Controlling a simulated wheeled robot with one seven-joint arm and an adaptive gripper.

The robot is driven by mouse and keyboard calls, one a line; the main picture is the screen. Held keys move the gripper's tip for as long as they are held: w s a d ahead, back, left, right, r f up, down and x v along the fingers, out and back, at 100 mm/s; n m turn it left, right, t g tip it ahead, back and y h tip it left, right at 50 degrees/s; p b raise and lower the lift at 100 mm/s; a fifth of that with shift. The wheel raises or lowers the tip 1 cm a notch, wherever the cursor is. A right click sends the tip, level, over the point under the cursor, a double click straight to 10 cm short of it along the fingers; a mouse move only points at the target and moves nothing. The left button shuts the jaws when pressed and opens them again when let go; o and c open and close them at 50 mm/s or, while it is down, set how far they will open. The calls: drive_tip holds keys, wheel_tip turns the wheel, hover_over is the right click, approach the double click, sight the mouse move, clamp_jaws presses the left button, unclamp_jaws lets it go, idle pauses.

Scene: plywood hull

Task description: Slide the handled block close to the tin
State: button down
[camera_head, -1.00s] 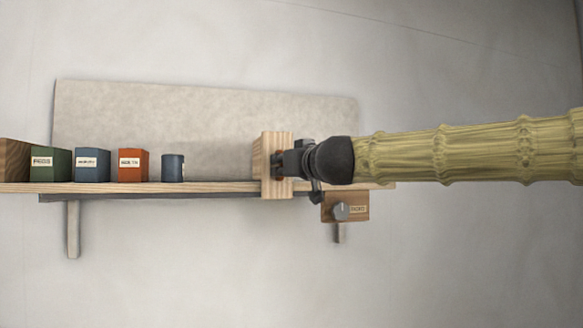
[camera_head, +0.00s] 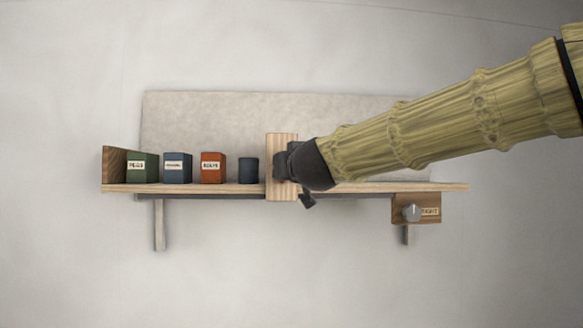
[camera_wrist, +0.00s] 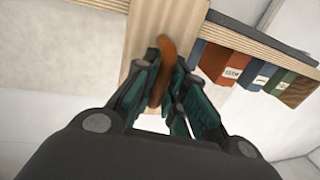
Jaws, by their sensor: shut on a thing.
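The handled block (camera_head: 273,142) is a pale wooden upright piece standing across the shelf's front edge. Its curved brown handle (camera_wrist: 164,62) shows in the wrist view. My gripper (camera_wrist: 161,78) is shut on that handle; in the head view my gripper (camera_head: 283,164) covers the block's right side. The tin (camera_head: 248,171) is a small dark blue cylinder on the shelf, just left of the block. A narrow gap shows between them in the head view. I cannot make out the tin surely in the wrist view.
Left of the tin stand a red box (camera_head: 213,176), a blue box (camera_head: 177,176) and a green box (camera_head: 141,176), then a wooden end piece (camera_head: 114,164). The shelf (camera_head: 365,188) is clear right of the block. A wooden piece with a grey knob (camera_head: 412,212) hangs below.

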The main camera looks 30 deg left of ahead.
drive_tip(key=shift+s+a+f, duration=0.15)
drive_tip(key=shift+a+f, duration=0.1)
drive_tip(key=shift+f, duration=0.15)
drive_tip(key=c, duration=1.6)
unclamp_jaws()
drive_tip(key=shift+d, duration=0.1)
drive_tip(key=shift+o, duration=0.6)
drive_tip(key=shift+s+d, duration=0.1)
drive_tip(key=shift+d, duration=0.05)
